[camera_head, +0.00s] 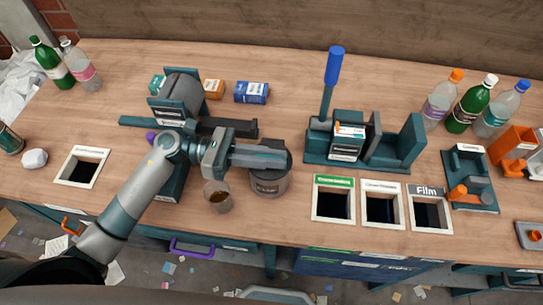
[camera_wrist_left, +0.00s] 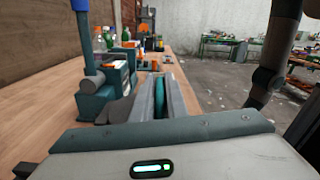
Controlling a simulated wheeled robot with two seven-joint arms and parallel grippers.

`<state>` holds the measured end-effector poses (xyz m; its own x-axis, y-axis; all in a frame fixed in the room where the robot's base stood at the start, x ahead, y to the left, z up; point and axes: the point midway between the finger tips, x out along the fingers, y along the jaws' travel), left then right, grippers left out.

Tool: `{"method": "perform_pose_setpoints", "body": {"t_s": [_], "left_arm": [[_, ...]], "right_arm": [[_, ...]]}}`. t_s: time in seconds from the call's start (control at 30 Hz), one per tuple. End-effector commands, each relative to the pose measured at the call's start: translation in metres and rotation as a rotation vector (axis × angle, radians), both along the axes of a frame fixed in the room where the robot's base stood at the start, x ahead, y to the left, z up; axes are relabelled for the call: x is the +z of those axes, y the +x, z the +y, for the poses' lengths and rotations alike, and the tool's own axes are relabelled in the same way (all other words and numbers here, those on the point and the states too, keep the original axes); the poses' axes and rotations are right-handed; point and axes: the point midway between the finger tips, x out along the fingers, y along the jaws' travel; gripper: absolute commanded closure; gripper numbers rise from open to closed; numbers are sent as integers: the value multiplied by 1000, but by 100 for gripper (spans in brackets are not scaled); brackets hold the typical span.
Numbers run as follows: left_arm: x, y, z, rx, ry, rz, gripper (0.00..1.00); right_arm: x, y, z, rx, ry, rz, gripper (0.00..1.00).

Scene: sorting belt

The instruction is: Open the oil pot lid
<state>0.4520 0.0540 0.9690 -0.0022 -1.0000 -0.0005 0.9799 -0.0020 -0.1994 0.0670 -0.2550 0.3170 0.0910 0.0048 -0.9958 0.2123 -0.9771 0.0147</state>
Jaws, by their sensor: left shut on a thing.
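The oil pot (camera_head: 268,184) is a dark grey round pot with a label on its front, standing near the front edge of the bench. My left gripper (camera_head: 284,158) reaches across its top from the left, fingers level, shut on the lid. The fingers cover most of the lid, so its grip point and whether it is raised off the rim cannot be made out. In the left wrist view the two fingers (camera_wrist_left: 166,98) point away from the camera, close together. My right gripper is not in view.
A cup of brown liquid (camera_head: 217,197) stands just left of the pot. A lever press with a blue handle (camera_head: 334,65) is behind right. The Film bin opening (camera_head: 430,214) is among several at right. A grey-teal machine (camera_head: 180,95) stands behind my left arm.

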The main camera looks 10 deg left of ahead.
Motion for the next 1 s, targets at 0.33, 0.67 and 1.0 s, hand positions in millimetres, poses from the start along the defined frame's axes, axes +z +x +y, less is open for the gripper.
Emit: {"method": "perform_pose_setpoints", "body": {"t_s": [0.33,0.67,1.0], "left_arm": [[9,3,0,-6,1,109,100],[25,16,0,-6,2,343,100],[34,30,-1,-7,1,497,100]], "right_arm": [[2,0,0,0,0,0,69],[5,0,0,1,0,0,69],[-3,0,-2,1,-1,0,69]]}}
